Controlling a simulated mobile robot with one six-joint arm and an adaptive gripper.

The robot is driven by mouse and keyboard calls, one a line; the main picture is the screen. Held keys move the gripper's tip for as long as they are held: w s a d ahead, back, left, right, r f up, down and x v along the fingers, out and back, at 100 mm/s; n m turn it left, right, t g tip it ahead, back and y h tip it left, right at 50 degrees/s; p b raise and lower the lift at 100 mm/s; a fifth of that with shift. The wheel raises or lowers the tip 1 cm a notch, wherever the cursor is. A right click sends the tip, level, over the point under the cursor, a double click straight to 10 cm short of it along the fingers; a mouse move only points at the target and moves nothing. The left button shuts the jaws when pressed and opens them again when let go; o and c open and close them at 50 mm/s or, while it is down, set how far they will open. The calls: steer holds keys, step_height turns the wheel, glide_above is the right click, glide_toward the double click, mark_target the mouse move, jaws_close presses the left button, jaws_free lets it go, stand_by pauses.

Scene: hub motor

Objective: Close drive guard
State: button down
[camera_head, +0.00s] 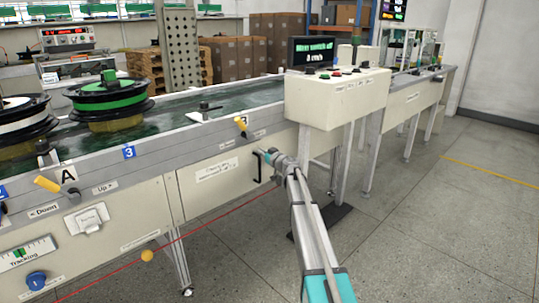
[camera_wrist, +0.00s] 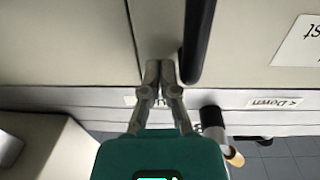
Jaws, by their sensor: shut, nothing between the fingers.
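The drive guard appears to be the cream panel (camera_head: 213,186) with a printed label on the conveyor's front side. Its black handle (camera_head: 257,168) is near its right end, and shows in the wrist view (camera_wrist: 198,38). My gripper (camera_head: 262,154) is shut and empty, close to the handle's upper end. In the wrist view my fingertips (camera_wrist: 160,68) are together just left of the handle, between it and a vertical seam (camera_wrist: 133,40). I cannot tell whether they touch the panel. The panel looks about flush with the side, but a small gap would be hard to see.
A control box (camera_head: 338,97) with buttons and a screen stands on legs right of my gripper. Yellow-tipped levers (camera_head: 241,126) stick out from the conveyor's rail. A red cord (camera_head: 215,216) runs low along the front. The floor (camera_head: 440,215) at right is clear.

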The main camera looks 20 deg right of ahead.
steer(key=x, duration=0.2)
steer(key=shift+w+a, duration=0.1)
steer(key=shift+w, duration=0.25)
steer(key=shift+w+a+r, duration=0.1)
steer(key=shift+w, duration=0.05)
steer(key=d+v, duration=0.1)
steer(key=v, duration=1.4)
steer(key=shift+d, duration=0.2)
